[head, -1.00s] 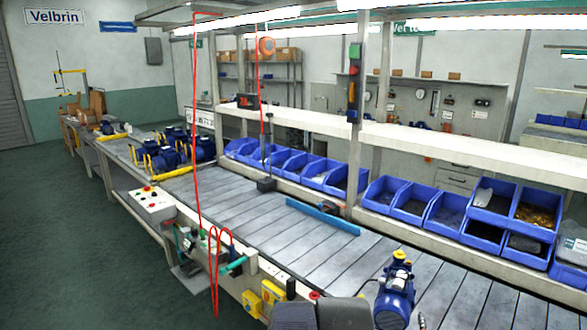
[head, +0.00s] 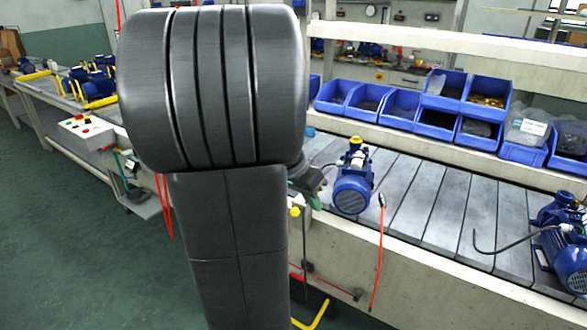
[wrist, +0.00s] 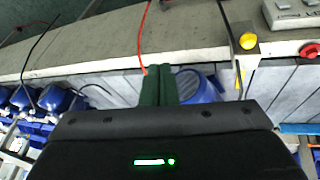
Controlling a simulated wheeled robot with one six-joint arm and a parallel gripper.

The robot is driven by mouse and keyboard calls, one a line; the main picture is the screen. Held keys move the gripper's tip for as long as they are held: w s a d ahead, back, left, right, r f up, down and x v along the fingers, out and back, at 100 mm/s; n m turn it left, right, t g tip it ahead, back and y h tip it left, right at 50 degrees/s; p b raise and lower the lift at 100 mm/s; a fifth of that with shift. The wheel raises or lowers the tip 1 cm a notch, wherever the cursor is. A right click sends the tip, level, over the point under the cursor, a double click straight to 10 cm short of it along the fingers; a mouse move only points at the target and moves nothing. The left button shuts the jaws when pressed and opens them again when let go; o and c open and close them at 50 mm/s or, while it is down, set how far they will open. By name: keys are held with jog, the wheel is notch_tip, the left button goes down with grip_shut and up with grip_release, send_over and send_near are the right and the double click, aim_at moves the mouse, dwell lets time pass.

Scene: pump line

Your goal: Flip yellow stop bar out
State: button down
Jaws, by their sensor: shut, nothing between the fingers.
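My gripper is shut and empty. Its two green fingertips (wrist: 159,80) are together in the wrist view, against the line edge and a blue pump behind. In the head view a green fingertip (head: 317,201) shows beside my arm, which hides most of the gripper. Yellow bars (head: 38,75) lie at the far left line. A bent yellow bar (head: 314,318) shows low beside my arm, partly hidden. In the wrist view a narrow yellow strip (wrist: 238,80) hangs below a yellow knob (wrist: 248,41), right of the fingers. I cannot tell which is the stop bar.
A blue pump (head: 352,188) stands on the slatted line (head: 405,190) just right of my gripper. Another pump (head: 563,245) is at the right. A red cable (head: 379,255) hangs over the front edge. Blue bins (head: 400,105) line the back. Green floor (head: 75,220) is clear at left.

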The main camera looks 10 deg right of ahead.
jog(key=w+d+f+m+h+b, duration=0.2)
jog(key=w+f+m+b, duration=0.3)
jog(key=w, duration=0.5)
jog(key=shift+w+d+f+m+h+b, duration=0.35)
jog(key=shift+d+b, duration=0.3)
jog(key=shift+b, duration=0.3)
